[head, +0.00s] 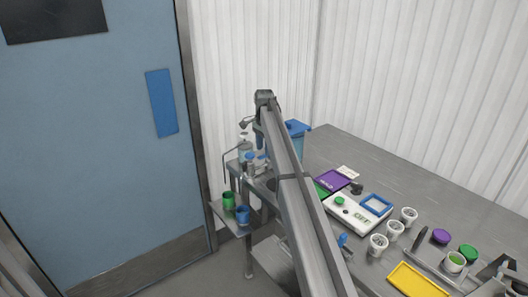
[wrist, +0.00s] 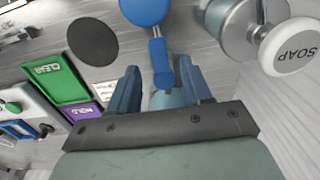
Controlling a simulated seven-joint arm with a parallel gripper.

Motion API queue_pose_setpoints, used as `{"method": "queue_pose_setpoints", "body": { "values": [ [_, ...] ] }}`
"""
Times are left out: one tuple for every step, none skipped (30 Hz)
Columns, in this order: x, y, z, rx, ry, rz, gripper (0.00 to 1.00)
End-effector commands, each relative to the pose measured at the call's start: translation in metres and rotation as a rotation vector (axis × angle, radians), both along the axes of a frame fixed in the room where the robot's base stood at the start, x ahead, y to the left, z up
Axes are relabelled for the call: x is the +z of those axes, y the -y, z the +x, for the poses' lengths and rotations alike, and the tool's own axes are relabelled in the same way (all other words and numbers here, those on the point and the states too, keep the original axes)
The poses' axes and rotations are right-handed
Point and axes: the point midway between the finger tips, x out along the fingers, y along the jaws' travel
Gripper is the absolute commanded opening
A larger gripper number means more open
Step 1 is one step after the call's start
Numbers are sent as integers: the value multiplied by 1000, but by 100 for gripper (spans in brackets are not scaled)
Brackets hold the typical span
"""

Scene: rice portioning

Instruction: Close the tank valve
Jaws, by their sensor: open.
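In the wrist view my gripper (wrist: 159,64) has its two blue fingers spread apart. A blue lever (wrist: 158,52), which looks like the tank valve handle, lies between them in the picture, below a round blue part (wrist: 146,10). I cannot tell whether either finger touches the lever. A pale blue rounded surface (wrist: 165,98) shows behind the fingers and may be part of the tank. In the head view my gripper (head: 259,143) points down over the small side stand, partly hidden by my arm. The valve is too small there to make out.
A soap dispenser (wrist: 290,45) stands close right of the fingers. A blue-lidded bin (head: 297,128) is behind my arm. Green (head: 229,201) and blue (head: 242,215) cups sit on a lower shelf. A scale (head: 350,212), white cups and a yellow tray (head: 415,281) occupy the bench.

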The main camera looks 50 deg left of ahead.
Motion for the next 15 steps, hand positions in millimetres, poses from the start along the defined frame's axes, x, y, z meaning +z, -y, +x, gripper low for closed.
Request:
{"method": "queue_pose_setpoints", "body": {
  "values": [
    [-6,0,0,0,0,0,49],
    [-9,0,0,0,0,0,49],
    [-12,0,0,0,0,0,49],
    [-14,0,0,0,0,1,49],
    [-16,0,0,0,0,0,49],
    [-18,0,0,0,0,0,49],
    [-20,0,0,0,0,0,49],
    [-20,0,0,0,0,0,49],
    [-21,0,0,0,0,1,49],
    [-22,0,0,0,0,1,49],
    [-22,0,0,0,0,1,49],
    [-22,0,0,0,0,1,49],
    [-22,0,0,0,0,1,49],
    [-22,0,0,0,0,1,49],
    [-22,0,0,0,0,1,49]
  ]
}}
